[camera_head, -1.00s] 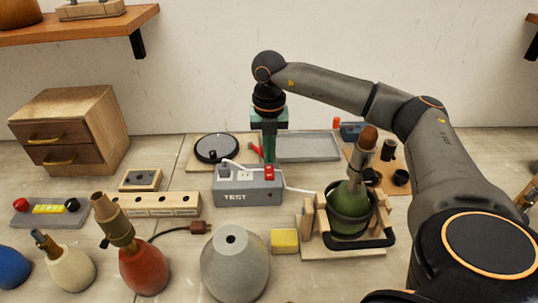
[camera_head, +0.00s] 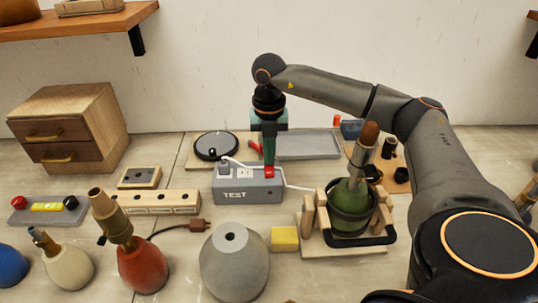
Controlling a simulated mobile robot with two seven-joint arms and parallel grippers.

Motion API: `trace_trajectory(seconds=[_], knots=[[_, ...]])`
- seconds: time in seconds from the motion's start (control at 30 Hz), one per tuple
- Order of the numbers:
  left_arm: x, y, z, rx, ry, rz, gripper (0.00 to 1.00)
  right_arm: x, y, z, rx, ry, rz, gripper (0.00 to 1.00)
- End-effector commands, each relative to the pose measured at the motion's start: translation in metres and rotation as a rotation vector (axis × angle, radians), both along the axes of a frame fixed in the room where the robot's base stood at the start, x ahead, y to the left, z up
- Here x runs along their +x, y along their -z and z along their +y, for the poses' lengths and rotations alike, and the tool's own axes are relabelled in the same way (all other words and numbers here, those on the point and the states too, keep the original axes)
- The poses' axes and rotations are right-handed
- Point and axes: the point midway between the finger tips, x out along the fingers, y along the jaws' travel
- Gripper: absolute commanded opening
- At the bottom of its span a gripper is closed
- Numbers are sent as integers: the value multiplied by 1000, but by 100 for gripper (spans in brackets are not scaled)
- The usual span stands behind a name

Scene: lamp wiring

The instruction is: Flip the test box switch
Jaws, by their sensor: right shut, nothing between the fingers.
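The grey test box (camera_head: 248,187) stands in the middle of the bench, with "TEST" on its front. Its red switch (camera_head: 269,172) is on the right part of the top. My left gripper is out of view.
A green lamp base (camera_head: 349,205) stands in a wooden cradle to the right, joined to the box by a white cord. A grey tray (camera_head: 308,145) lies behind. A grey cone-shaped base (camera_head: 234,262) and a yellow block (camera_head: 285,239) are in front. A wooden block (camera_head: 170,203) stands left.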

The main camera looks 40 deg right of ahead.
Motion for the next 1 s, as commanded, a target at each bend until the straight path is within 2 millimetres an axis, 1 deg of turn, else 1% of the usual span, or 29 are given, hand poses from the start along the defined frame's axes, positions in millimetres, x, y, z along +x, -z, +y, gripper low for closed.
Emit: trace_trajectory(seconds=[0.37, 0.5, 0.63, 1.0], knots=[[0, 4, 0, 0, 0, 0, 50, 0, 6, 0, 1, -1, 1, 0], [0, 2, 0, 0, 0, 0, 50, 0, 4, 0, 1, -1, 1, 0], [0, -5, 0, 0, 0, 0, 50, 0, -3, 0, 1, -1, 1, 0], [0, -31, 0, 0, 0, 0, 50, 0, -34, 0, 0, 0, 0, 0]])
